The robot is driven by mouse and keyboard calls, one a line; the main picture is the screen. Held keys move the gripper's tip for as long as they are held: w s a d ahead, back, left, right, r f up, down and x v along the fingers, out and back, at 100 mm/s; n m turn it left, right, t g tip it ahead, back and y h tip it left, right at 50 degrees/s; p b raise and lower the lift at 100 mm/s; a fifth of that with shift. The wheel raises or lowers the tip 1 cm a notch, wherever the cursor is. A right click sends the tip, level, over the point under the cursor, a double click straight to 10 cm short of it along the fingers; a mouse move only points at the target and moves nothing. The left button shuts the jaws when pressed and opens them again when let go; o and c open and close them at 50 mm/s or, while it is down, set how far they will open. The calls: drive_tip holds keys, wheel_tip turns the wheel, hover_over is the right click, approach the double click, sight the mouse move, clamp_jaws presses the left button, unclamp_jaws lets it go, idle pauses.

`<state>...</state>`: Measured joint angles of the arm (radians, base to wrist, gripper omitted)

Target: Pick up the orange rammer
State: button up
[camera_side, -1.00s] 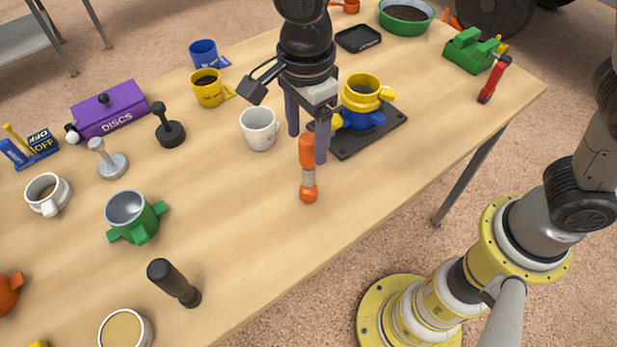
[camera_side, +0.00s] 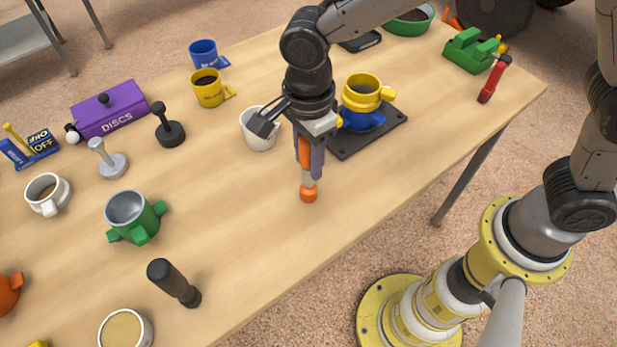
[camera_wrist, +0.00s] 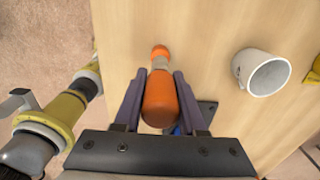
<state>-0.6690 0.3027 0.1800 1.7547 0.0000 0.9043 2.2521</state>
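The orange rammer (camera_side: 308,191) stands upright on the wooden table, with an orange handle, a grey middle and an orange foot. My gripper (camera_side: 309,165) is lowered over it, and its purple fingers stand beside the handle. In the wrist view the rammer's handle (camera_wrist: 161,103) lies between the two fingers of my gripper (camera_wrist: 159,95). Small gaps show on both sides of the handle there, so the fingers look open around it. The upper handle is partly hidden by the gripper in the side view.
A white mug (camera_side: 257,138) stands close behind my gripper, to the left. A yellow and blue mould (camera_side: 363,93) on a dark plate (camera_side: 352,147) is close on the right. A black rammer (camera_side: 174,283) and a green mould (camera_side: 134,217) stand front left.

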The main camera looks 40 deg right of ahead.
clamp_jaws()
drive_tip(key=shift+r, duration=0.15)
wheel_tip(320, 180, up, 10)
idle(0.6)
unclamp_jaws()
clamp_jaws()
